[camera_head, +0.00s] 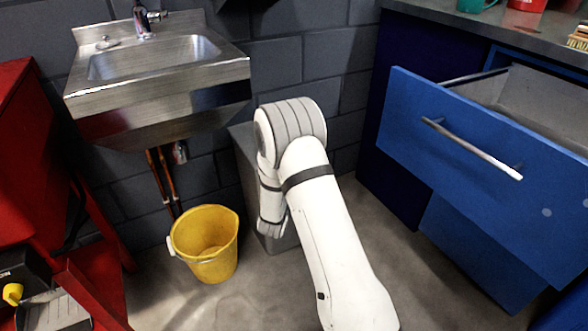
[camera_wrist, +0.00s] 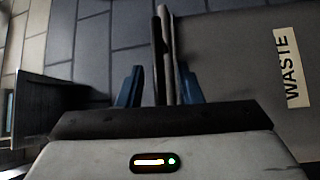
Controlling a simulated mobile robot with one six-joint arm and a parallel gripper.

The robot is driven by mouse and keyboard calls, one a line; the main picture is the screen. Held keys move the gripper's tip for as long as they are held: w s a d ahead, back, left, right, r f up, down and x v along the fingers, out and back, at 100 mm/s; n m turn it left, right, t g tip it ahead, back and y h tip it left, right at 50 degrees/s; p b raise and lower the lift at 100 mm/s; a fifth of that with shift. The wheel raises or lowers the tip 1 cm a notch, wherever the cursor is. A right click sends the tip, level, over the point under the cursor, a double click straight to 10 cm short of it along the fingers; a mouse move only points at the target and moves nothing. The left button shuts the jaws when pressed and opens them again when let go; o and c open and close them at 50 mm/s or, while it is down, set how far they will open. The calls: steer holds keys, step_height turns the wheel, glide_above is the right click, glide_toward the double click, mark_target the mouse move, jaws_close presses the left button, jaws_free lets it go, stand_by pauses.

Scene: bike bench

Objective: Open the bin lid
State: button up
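The grey waste bin (camera_head: 243,150) stands against the wall, mostly hidden behind my white arm in the head view. In the wrist view its grey front (camera_wrist: 235,65) fills the right side, with a white WASTE label (camera_wrist: 288,68) turned sideways. A narrow dark strip and a paler strip, seemingly the lid's edge (camera_wrist: 167,45), run between my fingers. My gripper (camera_wrist: 160,87) has its two blue fingers apart, one on each side of that edge. The right finger looks close to it; I cannot tell whether it touches. My fingertips are hidden in the head view.
A yellow bucket (camera_head: 205,245) stands on the floor left of the bin, below a steel sink (camera_head: 155,75). A blue drawer (camera_head: 480,150) with a metal handle stands pulled out on the right. A red cabinet (camera_head: 35,150) is at the left. Some floor beside the bucket is clear.

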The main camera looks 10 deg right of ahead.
jaws_close()
stand_by(0.4)
